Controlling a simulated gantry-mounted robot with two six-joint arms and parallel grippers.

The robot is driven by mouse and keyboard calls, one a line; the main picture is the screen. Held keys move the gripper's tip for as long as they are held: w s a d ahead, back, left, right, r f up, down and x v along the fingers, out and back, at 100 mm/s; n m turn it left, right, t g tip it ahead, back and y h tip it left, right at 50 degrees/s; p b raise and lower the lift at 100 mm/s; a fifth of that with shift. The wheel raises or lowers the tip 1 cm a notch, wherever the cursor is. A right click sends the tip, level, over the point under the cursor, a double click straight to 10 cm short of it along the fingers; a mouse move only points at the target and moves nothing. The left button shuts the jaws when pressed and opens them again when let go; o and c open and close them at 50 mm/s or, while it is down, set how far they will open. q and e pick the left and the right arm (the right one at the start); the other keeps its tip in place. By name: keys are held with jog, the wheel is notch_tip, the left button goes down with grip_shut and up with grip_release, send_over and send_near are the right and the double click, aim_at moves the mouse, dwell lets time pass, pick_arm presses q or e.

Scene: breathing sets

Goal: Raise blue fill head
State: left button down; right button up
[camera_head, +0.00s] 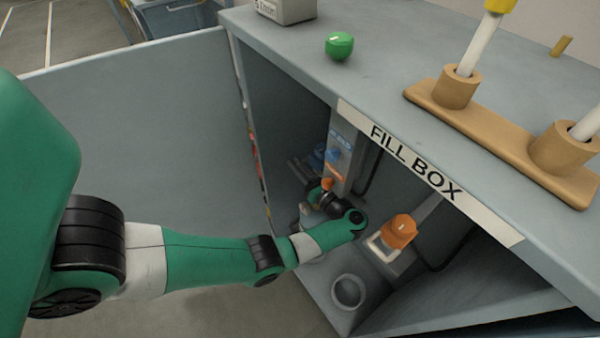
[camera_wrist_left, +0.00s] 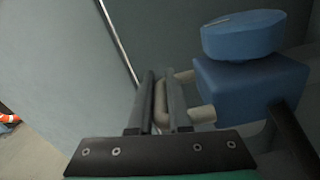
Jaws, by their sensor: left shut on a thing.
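The blue fill head has a rounded blue cap (camera_wrist_left: 243,36) over a blue block (camera_wrist_left: 250,85). A pale U-shaped handle (camera_wrist_left: 203,114) sticks out from the block. In the left wrist view, my left gripper (camera_wrist_left: 160,100) is shut on the handle's bar, one dark finger on each side. In the head view, the blue fill head shows small and partly hidden inside the fill box (camera_head: 430,180). My left arm reaches into the box there, and its fingertips are hard to make out. My right gripper is not in view.
An orange fill head (camera_head: 398,232) with a pale handle sits inside the box, right of my left arm. A round grey ring (camera_head: 348,291) lies below it. An open door panel (camera_head: 150,150) stands at left. A green object (camera_head: 339,45) and wooden holder (camera_head: 500,140) are on top.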

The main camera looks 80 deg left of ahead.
pick_arm(q)
jog(key=shift+r, duration=0.25)
jog(key=c, duration=0.9)
grip_release()
jog(key=shift+s+a, duration=0.15)
jog(key=shift+a, duration=0.05)
jog(key=shift+o, duration=0.2)
jog(key=shift+f, duration=0.1)
jog(key=shift+d, duration=0.1)
